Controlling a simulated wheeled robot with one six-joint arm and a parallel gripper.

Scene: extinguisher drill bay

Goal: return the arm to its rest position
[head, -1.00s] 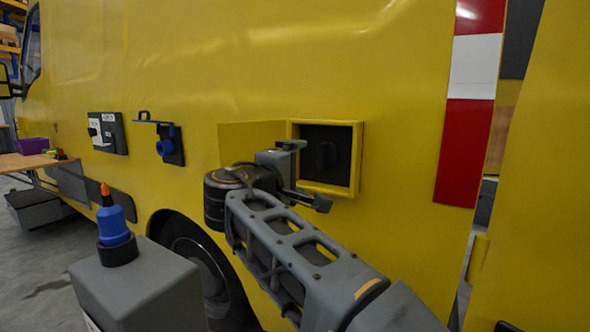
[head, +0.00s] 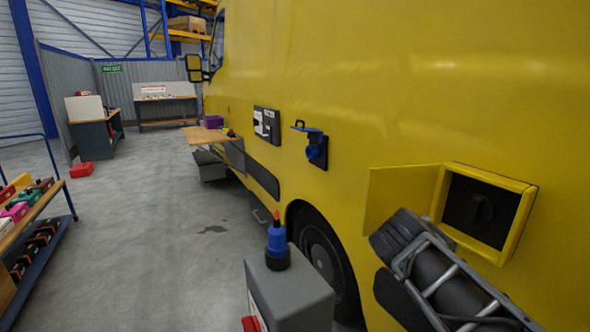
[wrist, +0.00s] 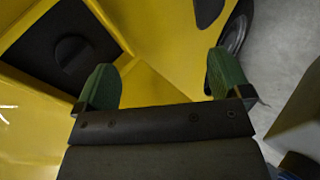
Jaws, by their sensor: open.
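My gripper (wrist: 162,88) shows in the wrist view with its two green fingers spread apart and nothing between them. In the head view my arm rises from the lower right, in front of the yellow vehicle (head: 400,70); the gripper's fingers cannot be made out there. The open yellow-framed compartment (head: 529,208) with a dark knob inside is just right of and beyond my arm, its door (head: 390,192) swung open to the left. The compartment's dark inside (wrist: 65,50) also shows at the upper left of the wrist view, apart from the fingers.
A blue socket (head: 317,150) and a switch panel (head: 267,124) are on the vehicle's side. A loaded shelf cart (head: 40,215) is at left. Floor (head: 170,240) between is clear.

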